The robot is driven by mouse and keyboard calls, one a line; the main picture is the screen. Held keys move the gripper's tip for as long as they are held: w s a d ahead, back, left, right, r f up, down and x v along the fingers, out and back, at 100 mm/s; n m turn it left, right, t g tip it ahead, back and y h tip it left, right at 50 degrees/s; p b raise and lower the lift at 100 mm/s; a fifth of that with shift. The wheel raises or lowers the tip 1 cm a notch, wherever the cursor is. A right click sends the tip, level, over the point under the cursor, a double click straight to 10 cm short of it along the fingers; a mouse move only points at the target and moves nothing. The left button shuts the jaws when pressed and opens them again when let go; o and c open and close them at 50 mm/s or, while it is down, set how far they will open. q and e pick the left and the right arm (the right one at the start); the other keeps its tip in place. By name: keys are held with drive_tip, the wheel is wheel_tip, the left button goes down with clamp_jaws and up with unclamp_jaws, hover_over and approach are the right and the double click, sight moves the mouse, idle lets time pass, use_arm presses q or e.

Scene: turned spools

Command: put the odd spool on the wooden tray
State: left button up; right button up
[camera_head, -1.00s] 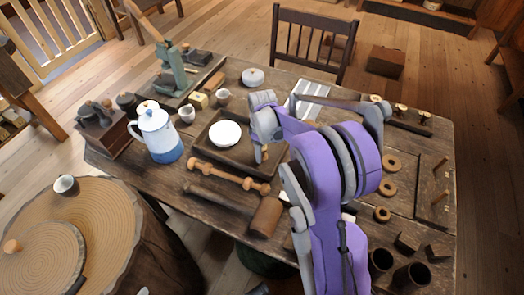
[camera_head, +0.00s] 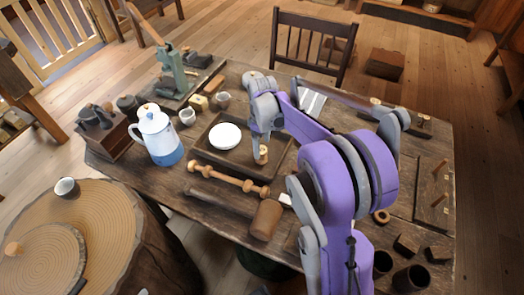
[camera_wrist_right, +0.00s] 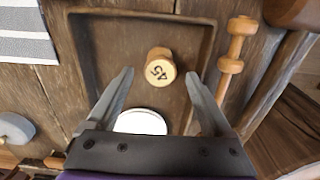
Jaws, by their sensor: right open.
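The wooden tray (camera_head: 214,165) is dark, with raised sides, in the middle of the table. A small pale wooden spool (camera_head: 262,156) stands upright inside it. My left gripper is out of view.
A white round dish (camera_head: 225,136) lies in the tray beside the spool. A turned wooden rod (camera_head: 230,178) and a mallet (camera_head: 266,220) lie in front. A blue-white pot (camera_head: 157,136) stands at left. My arm hides part of the table's right side.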

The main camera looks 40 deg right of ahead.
sight(262, 150)
wheel_tip(262, 150, up, 6)
drive_tip(key=shift+a+r, duration=0.1)
drive_tip(key=shift+r, duration=0.1)
drive_tip(key=s+a+f+m+t, duration=0.1)
drive_tip(key=s+a, duration=0.5)
drive_tip(key=s+a+f+m+t, duration=0.1)
drive_tip(key=s+a+m+t, duration=0.1)
drive_tip(key=s+a, duration=0.4)
drive_tip(key=s+a+f+m+t, duration=0.1)
drive_tip(key=s+a+m, duration=0.1)
drive_tip(key=s+a, duration=0.3)
drive_tip(key=shift+s+a+t, duration=0.4)
drive_tip(key=shift+s, duration=0.35)
drive_tip(key=shift+s+a+f, duration=0.25)
drive_tip(key=shift+s+f, duration=0.1)
drive_tip(key=shift+s, duration=0.05)
drive_tip(key=r+p, duration=0.1)
drive_tip(key=w+r+p, duration=0.1)
drive_tip(key=r+p, duration=0.1)
